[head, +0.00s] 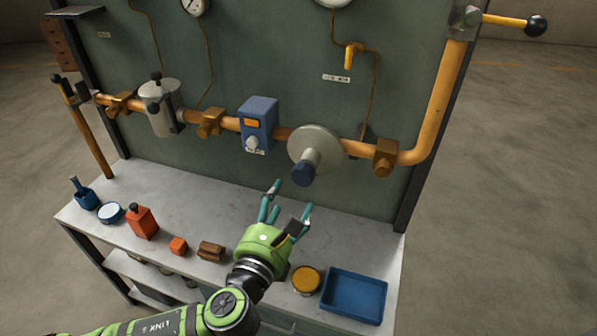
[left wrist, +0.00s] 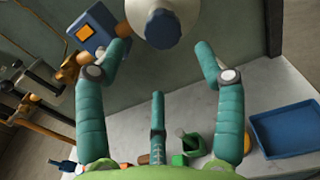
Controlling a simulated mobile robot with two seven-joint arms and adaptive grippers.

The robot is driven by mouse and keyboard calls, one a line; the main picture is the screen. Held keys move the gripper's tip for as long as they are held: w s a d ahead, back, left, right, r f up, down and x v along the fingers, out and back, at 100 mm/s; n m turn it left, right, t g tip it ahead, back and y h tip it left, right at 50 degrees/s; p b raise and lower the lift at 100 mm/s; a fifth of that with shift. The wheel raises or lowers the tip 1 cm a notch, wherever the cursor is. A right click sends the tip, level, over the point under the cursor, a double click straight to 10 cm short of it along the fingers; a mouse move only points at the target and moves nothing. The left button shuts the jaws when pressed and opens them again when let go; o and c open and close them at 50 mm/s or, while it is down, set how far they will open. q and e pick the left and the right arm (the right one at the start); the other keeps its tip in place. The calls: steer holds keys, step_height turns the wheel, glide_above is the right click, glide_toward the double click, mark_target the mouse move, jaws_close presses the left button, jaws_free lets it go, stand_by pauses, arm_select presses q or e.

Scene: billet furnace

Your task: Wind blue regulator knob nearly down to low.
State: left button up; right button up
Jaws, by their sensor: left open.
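The blue regulator knob (head: 303,173) sticks out toward me at the front of a round grey regulator body (head: 315,143) on the orange pipe. In the left wrist view the knob (left wrist: 162,30) is at the top middle, in front of the pale disc. My left gripper (head: 290,203) is open and empty, below and a little left of the knob, with its fingers pointing up toward it. In the left wrist view its teal fingers (left wrist: 162,75) are spread wide and apart from the knob. My right gripper is not in view.
A blue box with an orange window (head: 259,122) sits on the pipe left of the regulator. The bench (head: 345,235) holds a blue tray (head: 354,295), a yellow-topped tin (head: 306,279), an orange bottle (head: 142,222) and small blocks. A lever (head: 515,22) sticks out at upper right.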

mark_target(301, 179)
arm_select(q)
steer(key=shift+m, duration=0.6)
steer(key=x, duration=0.2)
steer(key=p+x, duration=0.1)
steer(key=x, duration=0.1)
steer(key=p+x, duration=0.1)
steer(key=x, duration=0.1)
steer(key=shift+w+d+r, duration=0.15)
steer(key=shift+d+r, duration=0.05)
steer(key=shift+d, duration=0.1)
steer(key=shift+w+d+f, duration=0.1)
steer(key=shift+w+f, duration=0.05)
steer(key=shift+w, duration=0.4)
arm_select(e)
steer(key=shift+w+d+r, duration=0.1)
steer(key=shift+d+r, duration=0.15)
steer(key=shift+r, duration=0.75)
arm_select(q)
steer(key=c, duration=1.1)
steer(key=shift+c, duration=0.3)
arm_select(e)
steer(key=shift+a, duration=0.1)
